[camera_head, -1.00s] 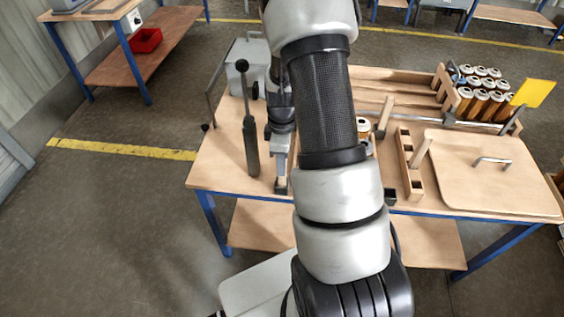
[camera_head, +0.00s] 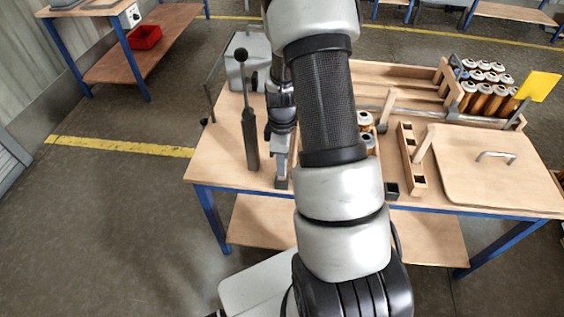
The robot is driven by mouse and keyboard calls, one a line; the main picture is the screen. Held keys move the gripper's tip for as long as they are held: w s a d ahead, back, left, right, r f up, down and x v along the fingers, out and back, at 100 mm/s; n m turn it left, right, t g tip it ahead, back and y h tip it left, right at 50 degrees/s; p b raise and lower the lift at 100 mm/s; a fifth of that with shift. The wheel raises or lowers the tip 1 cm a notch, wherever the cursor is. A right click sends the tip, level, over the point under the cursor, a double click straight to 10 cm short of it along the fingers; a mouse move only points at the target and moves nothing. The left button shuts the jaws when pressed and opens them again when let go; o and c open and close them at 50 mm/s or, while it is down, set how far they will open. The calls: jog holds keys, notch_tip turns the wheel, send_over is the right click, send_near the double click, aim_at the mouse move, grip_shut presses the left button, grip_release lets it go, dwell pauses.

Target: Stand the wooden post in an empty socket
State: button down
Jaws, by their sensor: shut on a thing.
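My gripper (camera_head: 281,140) is over the left half of the workbench, beside a black lever with a ball knob. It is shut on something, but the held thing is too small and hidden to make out. A wooden block with square sockets (camera_head: 418,184) lies right of my arm; at least its front socket looks empty. A light wooden post (camera_head: 424,143) rises at this block's right side, seeming tilted in this view. I cannot tell whether it stands in a socket. My arm covers the middle of the bench.
The black lever (camera_head: 250,130) stands close left of my gripper, with a grey metal box (camera_head: 247,58) behind. Orange-brown cartridges (camera_head: 485,95) stand at the back right near a yellow plate (camera_head: 539,86). A wooden board with a handle (camera_head: 480,180) lies at right. Bench left of the lever is bare.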

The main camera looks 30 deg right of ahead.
jog(key=shift+f, duration=0.35)
jog(key=c, duration=1.5)
grip_release()
notch_tip(320, 180, up, 18)
jog(key=shift+f+p, duration=0.25)
jog(key=shift+p, duration=0.3)
